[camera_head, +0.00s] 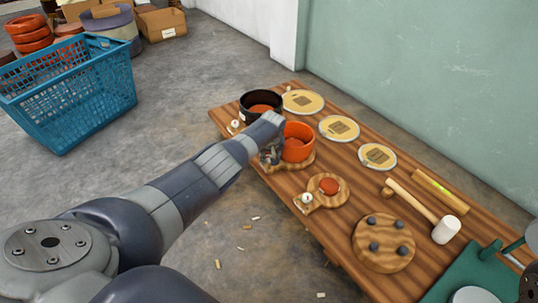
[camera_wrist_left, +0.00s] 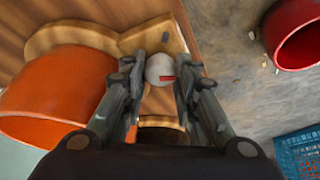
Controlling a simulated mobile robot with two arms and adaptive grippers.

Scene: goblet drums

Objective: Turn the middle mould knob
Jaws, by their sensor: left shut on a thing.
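Three wooden moulds with white knobs sit along the wooden table. The middle mould (camera_head: 305,163) carries an orange pot (camera_head: 298,142), which also shows at the left of the left wrist view (camera_wrist_left: 50,95). My left gripper (camera_head: 270,152) is beside this pot, at the mould's near left end. In the left wrist view its fingers (camera_wrist_left: 160,85) are on either side of the middle mould's white knob (camera_wrist_left: 160,68), which has a red mark, and they are shut on it. In the head view my gripper hides this knob. My right gripper does not show.
A black pot (camera_head: 262,104) stands behind my left gripper. The near mould (camera_head: 332,186) holds an orange disc. A blue basket (camera_head: 70,95) stands on the floor.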

